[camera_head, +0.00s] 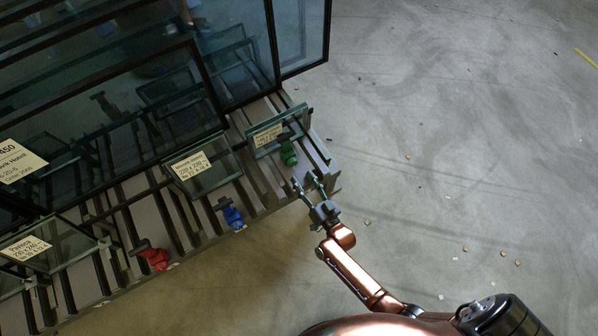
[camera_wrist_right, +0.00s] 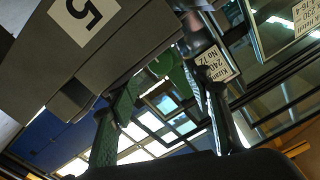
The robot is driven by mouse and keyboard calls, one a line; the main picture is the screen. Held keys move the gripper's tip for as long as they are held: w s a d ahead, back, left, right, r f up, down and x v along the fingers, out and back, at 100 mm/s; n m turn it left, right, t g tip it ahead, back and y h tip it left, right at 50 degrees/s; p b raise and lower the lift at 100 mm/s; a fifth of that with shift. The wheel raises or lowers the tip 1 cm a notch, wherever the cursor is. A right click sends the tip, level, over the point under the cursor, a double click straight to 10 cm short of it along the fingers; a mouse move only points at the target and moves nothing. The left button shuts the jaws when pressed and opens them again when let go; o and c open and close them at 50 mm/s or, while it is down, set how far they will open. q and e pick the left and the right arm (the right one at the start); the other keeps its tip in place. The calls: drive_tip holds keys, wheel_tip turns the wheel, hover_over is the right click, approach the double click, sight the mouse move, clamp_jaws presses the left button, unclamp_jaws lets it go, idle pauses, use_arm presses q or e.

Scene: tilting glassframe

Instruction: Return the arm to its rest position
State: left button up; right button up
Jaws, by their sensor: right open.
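My right arm (camera_head: 362,284) reaches in from the lower right. Its gripper (camera_head: 308,182) is open and empty near the rack's right end, just below a green clamp (camera_head: 288,153). In the right wrist view the open fingers (camera_wrist_right: 165,108) straddle empty space, with the green clamp (camera_wrist_right: 172,70) beyond them. I cannot tell the exact gap between fingers and clamp. My left gripper is not in view.
The slatted rack (camera_head: 180,222) holds small labelled glass panes, with a blue clamp (camera_head: 232,214) and a red clamp (camera_head: 153,257). Large dark-framed glass (camera_head: 100,110) stands behind. The concrete floor (camera_head: 460,140) to the right is mostly clear, with small scattered bits.

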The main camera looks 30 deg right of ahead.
drive_tip(key=shift+s+f, duration=0.15)
drive_tip(key=shift+s, duration=0.8)
drive_tip(key=shift+s+d, duration=0.1)
